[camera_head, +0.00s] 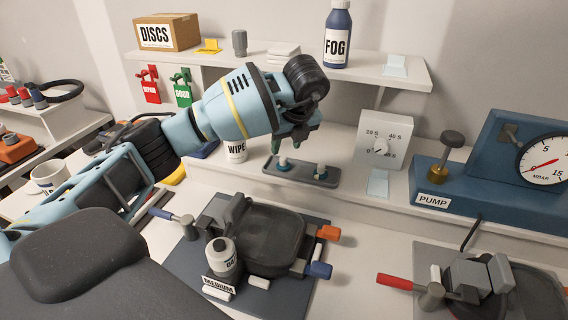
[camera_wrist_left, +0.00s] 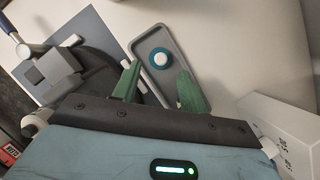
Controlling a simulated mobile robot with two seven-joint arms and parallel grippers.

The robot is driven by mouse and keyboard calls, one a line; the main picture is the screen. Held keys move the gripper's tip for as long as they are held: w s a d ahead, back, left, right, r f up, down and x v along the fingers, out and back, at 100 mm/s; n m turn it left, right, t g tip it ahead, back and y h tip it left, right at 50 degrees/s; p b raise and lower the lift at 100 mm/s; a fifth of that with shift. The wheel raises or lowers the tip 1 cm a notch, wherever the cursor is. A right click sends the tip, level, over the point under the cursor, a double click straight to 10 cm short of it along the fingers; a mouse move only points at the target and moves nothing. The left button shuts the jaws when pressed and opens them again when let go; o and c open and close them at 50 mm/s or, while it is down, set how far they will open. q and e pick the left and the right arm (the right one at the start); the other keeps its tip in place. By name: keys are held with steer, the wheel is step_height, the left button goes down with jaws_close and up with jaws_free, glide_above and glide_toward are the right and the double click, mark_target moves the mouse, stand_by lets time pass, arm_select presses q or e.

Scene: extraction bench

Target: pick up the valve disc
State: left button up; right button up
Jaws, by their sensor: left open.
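In the left wrist view one valve disc (camera_wrist_left: 160,60) shows as a white knob in a blue ring, near the line between the open fingertips of my left gripper (camera_wrist_left: 159,72). The other disc is not clearly seen there. My right gripper is not in view.
A white timer box (camera_head: 383,138) stands right of the tray, the blue pump (camera_head: 470,195) beyond it. A WIPE tub (camera_head: 235,152) is left of the tray. A dark clamped device (camera_head: 265,240) lies in front. The shelf (camera_head: 350,72) is behind my gripper.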

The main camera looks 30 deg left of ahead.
mark_target(284, 158)
arm_select(q)
steer(key=shift+x, duration=2.9)
steer(key=shift+d, duration=0.2)
steer(key=shift+c, duration=0.4)
jaws_close()
